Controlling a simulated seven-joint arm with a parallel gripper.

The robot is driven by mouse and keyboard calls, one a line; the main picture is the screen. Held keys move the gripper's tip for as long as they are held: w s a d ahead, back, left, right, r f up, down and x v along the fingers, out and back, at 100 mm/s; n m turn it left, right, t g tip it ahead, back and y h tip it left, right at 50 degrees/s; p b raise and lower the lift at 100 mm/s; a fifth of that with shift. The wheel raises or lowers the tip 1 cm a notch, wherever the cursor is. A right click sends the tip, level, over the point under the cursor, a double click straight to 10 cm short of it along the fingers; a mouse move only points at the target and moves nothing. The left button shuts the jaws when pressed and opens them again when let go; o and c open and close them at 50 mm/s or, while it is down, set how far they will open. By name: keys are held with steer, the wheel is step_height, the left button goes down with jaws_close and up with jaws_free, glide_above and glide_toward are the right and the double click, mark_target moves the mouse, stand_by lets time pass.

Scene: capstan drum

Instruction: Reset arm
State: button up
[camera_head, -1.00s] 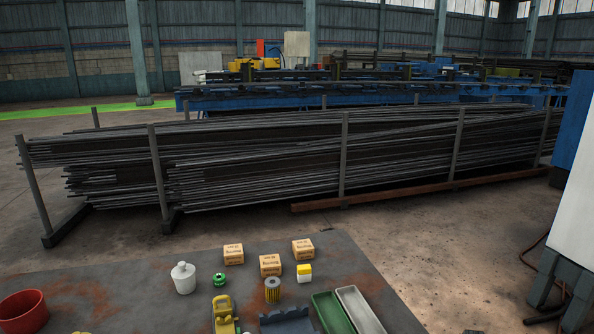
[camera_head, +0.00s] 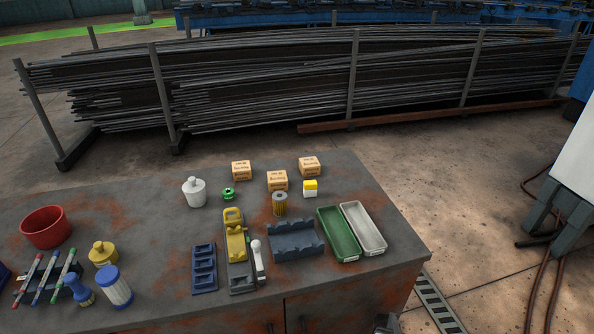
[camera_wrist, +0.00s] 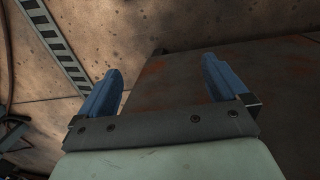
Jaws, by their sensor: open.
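My gripper (camera_wrist: 162,68) shows in the wrist view with its two blue fingers spread wide and nothing between them. Beyond the fingers are the rusty dark bench surface (camera_wrist: 185,88) and the concrete floor. In the head view the bench (camera_head: 330,285) carries a yellow fixture (camera_head: 235,238) on a grey base, with a white-headed lever or tool (camera_head: 258,262) close beside it. I cannot clearly make out my gripper in the head view.
The bench holds a red bowl (camera_head: 46,227), a blue slotted tray (camera_head: 204,268), a dark blue cradle (camera_head: 297,240), green (camera_head: 338,233) and white (camera_head: 363,228) trays, and small boxes (camera_head: 277,181). Steel bars (camera_head: 260,90) lie behind. The bench's front right is bare.

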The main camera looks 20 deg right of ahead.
steer(key=s+a+r+g, duration=0.1)
steer(key=s+a, duration=0.3)
steer(key=a, duration=0.4)
steer(key=s+a+r+g+y, duration=0.1)
steer(key=s+a+g, duration=0.2)
steer(key=a, duration=0.6)
steer(key=s+a+r+g, duration=0.1)
steer(key=s+a+g, duration=0.1)
steer(key=s+a, duration=0.3)
steer(key=a, duration=0.3)
steer(key=shift+s+a+r+n, duration=0.2)
steer(key=shift+s+r+n, duration=0.1)
steer(key=shift+r, duration=0.1)
